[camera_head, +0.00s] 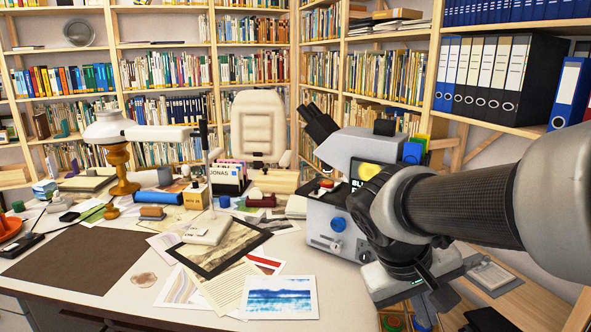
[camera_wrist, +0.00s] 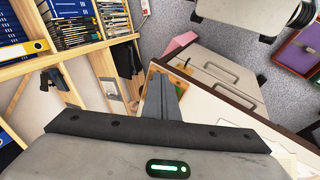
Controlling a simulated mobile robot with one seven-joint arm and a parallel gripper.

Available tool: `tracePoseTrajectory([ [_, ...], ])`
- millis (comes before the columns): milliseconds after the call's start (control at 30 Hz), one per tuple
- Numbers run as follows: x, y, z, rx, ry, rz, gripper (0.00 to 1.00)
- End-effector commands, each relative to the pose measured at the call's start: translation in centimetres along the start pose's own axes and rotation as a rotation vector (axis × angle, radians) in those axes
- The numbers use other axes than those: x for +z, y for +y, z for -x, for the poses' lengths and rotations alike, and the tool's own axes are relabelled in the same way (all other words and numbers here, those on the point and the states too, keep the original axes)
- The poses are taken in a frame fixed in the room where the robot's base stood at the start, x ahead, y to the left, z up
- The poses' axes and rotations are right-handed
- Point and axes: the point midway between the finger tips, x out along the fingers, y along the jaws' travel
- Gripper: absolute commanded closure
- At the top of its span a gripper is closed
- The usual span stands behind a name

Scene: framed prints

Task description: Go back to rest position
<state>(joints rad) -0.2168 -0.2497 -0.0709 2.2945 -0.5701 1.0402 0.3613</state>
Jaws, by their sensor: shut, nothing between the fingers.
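My gripper (camera_head: 432,306) hangs at the lower right of the head view, past the right end of the desk (camera_head: 110,312), with my arm coming in from the right edge. In the wrist view, my gripper (camera_wrist: 165,88) has its fingers together with nothing between them. They point towards shelving and a drawer unit. My arm hides part of the microscope (camera_head: 350,150) and the area behind it in the head view.
The desk carries a lamp (camera_head: 117,160), a framed print (camera_head: 220,247), a blue print (camera_head: 280,297) and loose papers. The microscope stands close to my arm. A cream chair (camera_head: 258,128) is behind the desk. Full bookshelves line the walls; binders (camera_head: 490,75) fill the right shelf.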

Motion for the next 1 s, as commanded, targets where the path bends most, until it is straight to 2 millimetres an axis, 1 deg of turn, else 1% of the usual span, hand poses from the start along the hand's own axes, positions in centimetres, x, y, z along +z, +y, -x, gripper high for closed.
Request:
tracePoseTrajectory([
  [33,1.3,-0.4,1.0,-0.068,0.032,-0.035,1.00],
  [100,2.5,-1.3,2.1,-0.151,0.071,-0.065,1.00],
  [200,3.7,-2.5,3.5,-0.243,0.130,-0.099,1.00],
  [300,4.5,-3.4,4.8,-0.314,0.190,-0.128,1.00],
  [500,5.5,-5.0,7.2,-0.423,0.317,-0.180,1.00],
  [567,5.0,-4.1,9.3,-0.425,0.312,-0.174,1.00],
  [733,4.5,-2.5,12.4,-0.424,0.309,-0.173,1.00],
  [867,3.9,-1.0,15.5,-0.423,0.308,-0.173,1.00],
  [967,3.4,0.5,18.5,-0.423,0.308,-0.173,1.00],
  [1000,3.1,1.2,20.0,-0.423,0.308,-0.173,1.00],
])
